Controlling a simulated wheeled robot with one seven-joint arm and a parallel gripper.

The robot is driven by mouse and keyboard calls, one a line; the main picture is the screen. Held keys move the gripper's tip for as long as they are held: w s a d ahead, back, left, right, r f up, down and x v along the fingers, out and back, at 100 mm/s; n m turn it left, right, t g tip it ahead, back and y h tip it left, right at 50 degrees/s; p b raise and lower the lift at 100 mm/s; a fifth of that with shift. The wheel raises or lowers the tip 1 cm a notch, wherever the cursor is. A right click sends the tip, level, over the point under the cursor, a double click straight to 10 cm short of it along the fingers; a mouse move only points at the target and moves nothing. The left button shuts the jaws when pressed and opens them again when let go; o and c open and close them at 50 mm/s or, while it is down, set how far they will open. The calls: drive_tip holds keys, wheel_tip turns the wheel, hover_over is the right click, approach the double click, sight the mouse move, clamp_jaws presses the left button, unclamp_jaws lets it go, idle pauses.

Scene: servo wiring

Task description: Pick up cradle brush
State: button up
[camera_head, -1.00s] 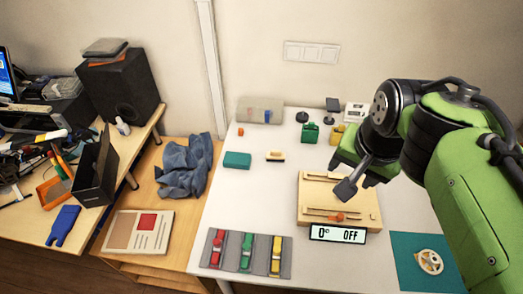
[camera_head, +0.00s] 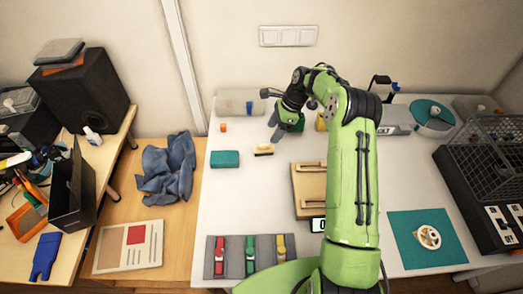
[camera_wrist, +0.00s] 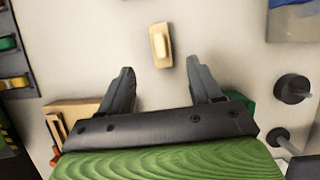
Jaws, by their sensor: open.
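A small wooden brush (camera_head: 264,150), cream with a dark underside, lies on the white table (camera_head: 245,195) in the head view. I take it to be the cradle brush. In the wrist view it is the tan block with a pale strip (camera_wrist: 160,42), ahead of and between the fingertips. My gripper (camera_head: 276,126) hangs above the table, slightly behind and to the right of the brush. Its two dark fingers (camera_wrist: 161,70) are apart, with bare table between them in the wrist view. The gripper is open, empty and not touching the brush.
A teal box (camera_head: 225,159) lies left of the brush. A clear container (camera_head: 240,103) and a small orange cube (camera_head: 223,128) are behind. A wooden fixture (camera_head: 308,185) is at the right, partly hidden by my arm. A grey tray (camera_head: 238,270) holds coloured parts in front.

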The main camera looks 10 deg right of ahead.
sight(265, 144)
drive_tip(key=b+x, duration=0.1)
drive_tip(key=x, duration=0.9)
drive_tip(key=shift+d, duration=0.1)
drive_tip(key=shift+c, duration=0.7)
drive_tip(key=c, duration=1)
wheel_tip(265, 144, up, 10)
drive_tip(key=shift+r+p, duration=0.1)
drive_tip(key=shift+p, duration=0.6)
